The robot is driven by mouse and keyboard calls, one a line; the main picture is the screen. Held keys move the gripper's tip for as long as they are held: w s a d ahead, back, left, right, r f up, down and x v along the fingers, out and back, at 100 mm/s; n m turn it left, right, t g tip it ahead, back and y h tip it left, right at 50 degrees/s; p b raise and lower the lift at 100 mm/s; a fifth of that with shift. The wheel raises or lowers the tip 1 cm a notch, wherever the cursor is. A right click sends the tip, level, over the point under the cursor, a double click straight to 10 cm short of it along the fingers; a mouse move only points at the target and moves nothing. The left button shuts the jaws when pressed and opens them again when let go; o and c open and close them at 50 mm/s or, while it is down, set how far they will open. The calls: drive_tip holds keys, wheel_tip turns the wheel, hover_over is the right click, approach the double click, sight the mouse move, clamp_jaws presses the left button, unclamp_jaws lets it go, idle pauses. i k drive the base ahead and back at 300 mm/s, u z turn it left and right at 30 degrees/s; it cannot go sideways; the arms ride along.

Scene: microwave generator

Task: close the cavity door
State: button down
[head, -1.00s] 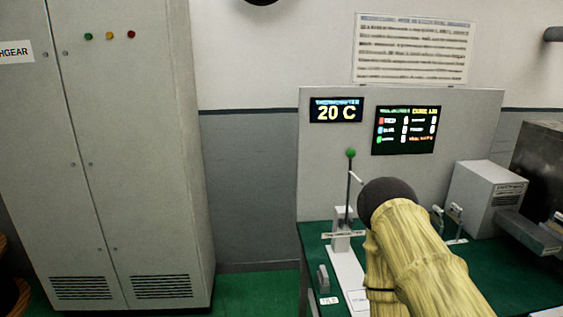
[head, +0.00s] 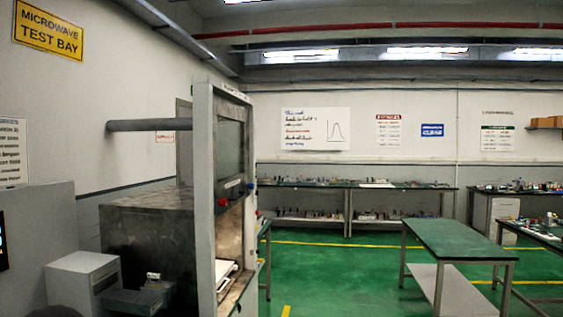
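A dark metal box (head: 145,235), which looks like the cavity, stands at the left behind a tall pale frame (head: 203,190). The frame is seen nearly edge-on. A panel with a dark window (head: 229,148), which looks like the cavity door, sits in the upper part of the frame. A dark bar with small coloured knobs (head: 232,190) runs along its lower edge. Below it the front looks open, and a white tray or sheet (head: 225,270) shows low in the opening. My gripper is not in view.
A grey pipe (head: 150,125) runs from the wall towards the frame. A small pale box (head: 82,280) stands at lower left. A green-topped table (head: 455,240) stands at right, with benches (head: 350,187) along the back wall.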

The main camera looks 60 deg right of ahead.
sight(233, 188)
drive_tip(key=z, duration=2.2)
drive_tip(key=k, duration=0.55)
drive_tip(key=z, duration=0.75)
drive_tip(key=i, duration=2.15)
drive_tip(key=u, duration=1.65)
drive_tip(key=i, duration=0.7)
drive_tip(key=u, duration=0.65)
